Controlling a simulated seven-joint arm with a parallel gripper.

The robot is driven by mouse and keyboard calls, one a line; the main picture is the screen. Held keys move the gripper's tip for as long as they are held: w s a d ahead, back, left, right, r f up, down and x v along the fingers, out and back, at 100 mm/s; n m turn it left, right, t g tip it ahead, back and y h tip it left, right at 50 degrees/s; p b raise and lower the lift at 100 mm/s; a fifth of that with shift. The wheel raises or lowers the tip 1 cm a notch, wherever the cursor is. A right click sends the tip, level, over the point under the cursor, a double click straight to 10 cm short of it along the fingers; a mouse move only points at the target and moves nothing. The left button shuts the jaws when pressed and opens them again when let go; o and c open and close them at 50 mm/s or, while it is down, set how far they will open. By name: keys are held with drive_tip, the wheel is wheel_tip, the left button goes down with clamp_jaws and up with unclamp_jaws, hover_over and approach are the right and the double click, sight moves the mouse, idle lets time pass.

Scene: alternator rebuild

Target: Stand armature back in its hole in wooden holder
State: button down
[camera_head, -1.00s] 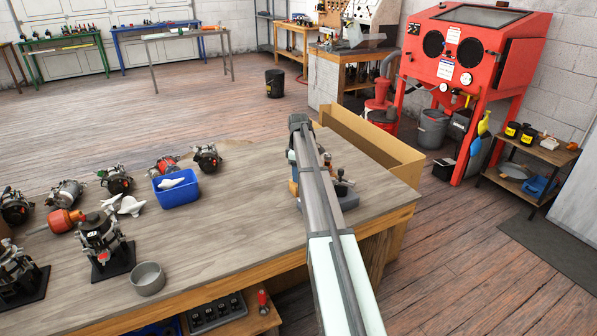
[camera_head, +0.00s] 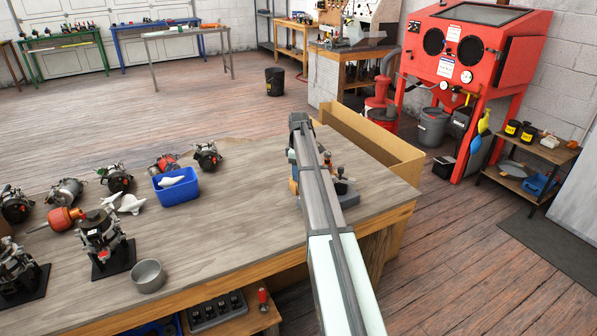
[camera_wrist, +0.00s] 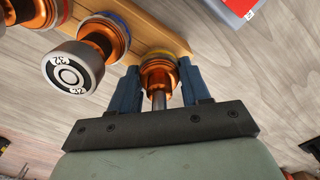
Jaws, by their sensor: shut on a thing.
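In the wrist view my gripper (camera_wrist: 161,68) has its two blue fingers shut on an armature with copper-coloured windings (camera_wrist: 158,83). Its steel shaft points toward the gripper's body. The wooden holder (camera_wrist: 165,40) is a light strip running diagonally just beyond the fingertips. The held armature's far end overlaps the holder in this view; its hole is hidden, and I cannot tell whether the armature is seated in it. Other armatures (camera_wrist: 72,68) stand along the holder to the left. In the head view my arm hides the fingers and most of the holder.
A blue bin (camera_head: 180,190) stands on the workbench (camera_head: 235,225), with several alternators around it. A grey bowl (camera_head: 148,275) is near the front edge. The bench between bowl and arm is clear. A red-and-grey box (camera_wrist: 238,8) shows in the wrist view.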

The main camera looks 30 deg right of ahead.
drive_tip(key=shift+f, duration=0.1)
idle(0.3)
drive_tip(key=shift+c, duration=2.2)
unclamp_jaws()
drive_tip(key=shift+r, duration=4)
